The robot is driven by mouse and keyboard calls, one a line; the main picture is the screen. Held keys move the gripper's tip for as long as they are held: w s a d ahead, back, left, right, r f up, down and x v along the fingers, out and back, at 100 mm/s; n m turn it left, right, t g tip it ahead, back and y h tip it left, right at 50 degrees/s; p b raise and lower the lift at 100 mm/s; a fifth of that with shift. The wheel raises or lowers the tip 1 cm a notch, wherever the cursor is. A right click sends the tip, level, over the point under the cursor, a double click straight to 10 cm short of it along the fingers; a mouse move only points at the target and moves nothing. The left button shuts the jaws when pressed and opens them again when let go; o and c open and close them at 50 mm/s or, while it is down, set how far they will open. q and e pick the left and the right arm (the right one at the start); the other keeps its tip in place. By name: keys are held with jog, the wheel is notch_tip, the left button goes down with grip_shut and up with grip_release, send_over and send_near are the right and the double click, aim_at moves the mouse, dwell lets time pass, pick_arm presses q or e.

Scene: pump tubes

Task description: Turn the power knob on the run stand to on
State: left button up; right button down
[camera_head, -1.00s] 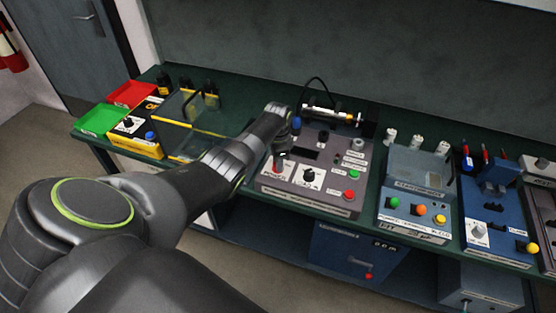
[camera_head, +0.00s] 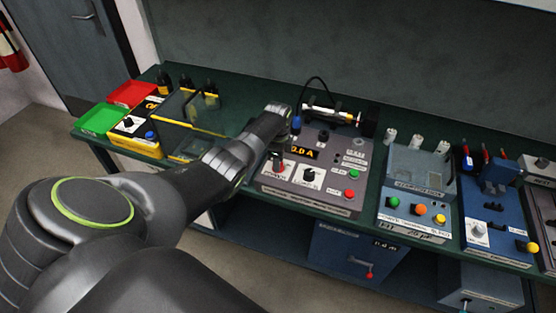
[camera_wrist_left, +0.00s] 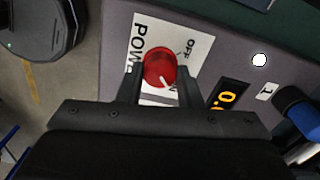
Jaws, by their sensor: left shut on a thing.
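The run stand (camera_head: 325,198) is a grey sloped panel in the middle of the bench. Its red power knob (camera_head: 279,166) sits at the panel's left; in the left wrist view the knob (camera_wrist_left: 160,66) has a white pointer line directed down and right, away from the OFF mark on its white label (camera_wrist_left: 193,50). My left gripper (camera_head: 276,153) reaches down over the knob. In the left wrist view its fingers (camera_wrist_left: 160,74) are shut on the knob from both sides. The stand's display (camera_head: 303,152) is lit orange. My right gripper is not in view.
Beside the power knob are a black knob (camera_head: 311,175), a green button (camera_head: 354,174) and a red button (camera_head: 349,194). A blue-topped part (camera_head: 296,124) stands close behind my gripper. A grey-blue test unit (camera_head: 414,205) stands to the right.

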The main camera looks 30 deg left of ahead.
pick_arm(q)
jog(key=o, duration=1)
jog(key=shift+r, duration=0.5)
notch_tip(320, 180, up, 16)
jog(key=shift+r+b, duration=0.25)
jog(key=shift+b, duration=0.75)
jog(key=shift+f, duration=0.1)
